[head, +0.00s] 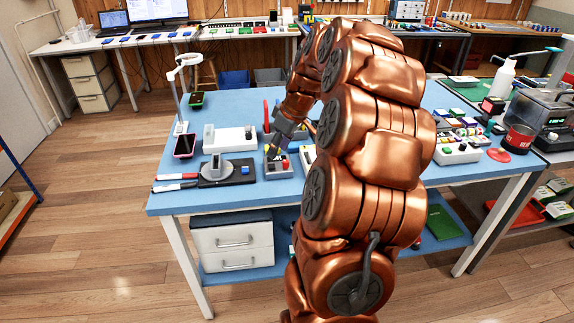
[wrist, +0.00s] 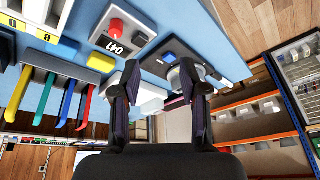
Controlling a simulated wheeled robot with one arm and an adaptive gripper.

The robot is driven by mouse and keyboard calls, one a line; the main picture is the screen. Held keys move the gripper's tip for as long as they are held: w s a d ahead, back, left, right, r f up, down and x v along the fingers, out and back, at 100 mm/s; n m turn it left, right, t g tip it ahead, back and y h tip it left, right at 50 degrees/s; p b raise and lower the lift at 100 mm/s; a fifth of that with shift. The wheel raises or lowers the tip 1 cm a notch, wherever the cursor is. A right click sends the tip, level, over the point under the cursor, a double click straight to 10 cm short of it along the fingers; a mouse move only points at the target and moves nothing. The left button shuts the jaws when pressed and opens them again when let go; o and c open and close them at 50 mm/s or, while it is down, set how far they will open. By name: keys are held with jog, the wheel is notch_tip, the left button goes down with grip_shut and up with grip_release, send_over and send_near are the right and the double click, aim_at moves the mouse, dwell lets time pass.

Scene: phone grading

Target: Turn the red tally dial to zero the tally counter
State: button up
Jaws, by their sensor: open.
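My gripper (wrist: 160,72) is open and empty. The dial is outside its fingers, beyond the left one in the wrist view. In the head view the gripper (head: 270,153) is just above and behind the counter.
A dark plate with a round grey stand (head: 215,170) sits left of the counter, with markers beside it. A white box (head: 235,139) and a phone (head: 184,145) lie behind. Coloured hooked strips (wrist: 65,100) stand close left in the wrist view.

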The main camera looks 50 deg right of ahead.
send_near(286, 161)
jog(key=f, duration=0.1)
jog(key=shift+t+h, duration=0.3)
jog(key=shift+a+p+x, duration=0.15)
jog(key=shift+p+x, duration=0.05)
jog(key=shift+x, duration=1.75)
jog(key=shift+a+p+x, duration=0.15)
jog(key=shift+x, duration=1.85)
grip_shut()
